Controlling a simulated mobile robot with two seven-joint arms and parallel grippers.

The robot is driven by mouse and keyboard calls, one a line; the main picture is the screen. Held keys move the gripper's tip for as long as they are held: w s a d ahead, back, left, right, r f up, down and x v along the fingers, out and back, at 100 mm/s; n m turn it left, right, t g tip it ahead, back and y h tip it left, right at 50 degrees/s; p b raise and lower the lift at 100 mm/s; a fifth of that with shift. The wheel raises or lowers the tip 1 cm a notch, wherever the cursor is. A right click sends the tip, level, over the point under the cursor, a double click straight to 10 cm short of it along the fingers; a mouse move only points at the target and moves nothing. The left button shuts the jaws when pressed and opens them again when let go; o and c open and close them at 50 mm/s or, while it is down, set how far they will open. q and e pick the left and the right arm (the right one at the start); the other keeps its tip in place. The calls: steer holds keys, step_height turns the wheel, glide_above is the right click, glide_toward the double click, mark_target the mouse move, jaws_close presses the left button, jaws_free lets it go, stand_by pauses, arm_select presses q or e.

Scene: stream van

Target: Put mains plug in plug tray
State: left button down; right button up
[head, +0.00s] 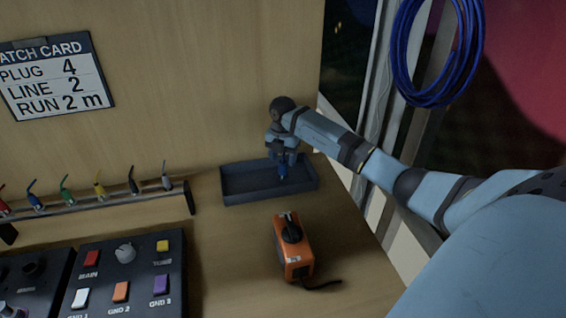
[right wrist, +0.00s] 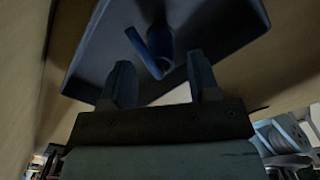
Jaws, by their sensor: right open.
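The plug tray (head: 237,187) is a shallow dark blue-grey box on the wooden worktop, at the centre of the head view. It fills the top of the right wrist view (right wrist: 225,28). My right gripper (head: 284,168) points down over the tray's right half. In the right wrist view its two fingers (right wrist: 160,85) stand apart. A blue plug-like piece with a short angled stub (right wrist: 158,48) is at the tray just beyond the fingertips, with no finger visibly gripping it. I cannot tell if it is the mains plug. My left gripper is out of view.
A rack (head: 100,205) with several coloured plugs stands left of the tray. An orange device with a black knob (head: 292,250) sits in front of the tray. A button panel (head: 120,275) lies at front left. A blue cable coil (head: 435,55) hangs at upper right.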

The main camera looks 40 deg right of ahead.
step_height(320, 180, up, 10)
stand_by(0.3)
steer(key=shift+f, duration=0.1)
stand_by(0.9)
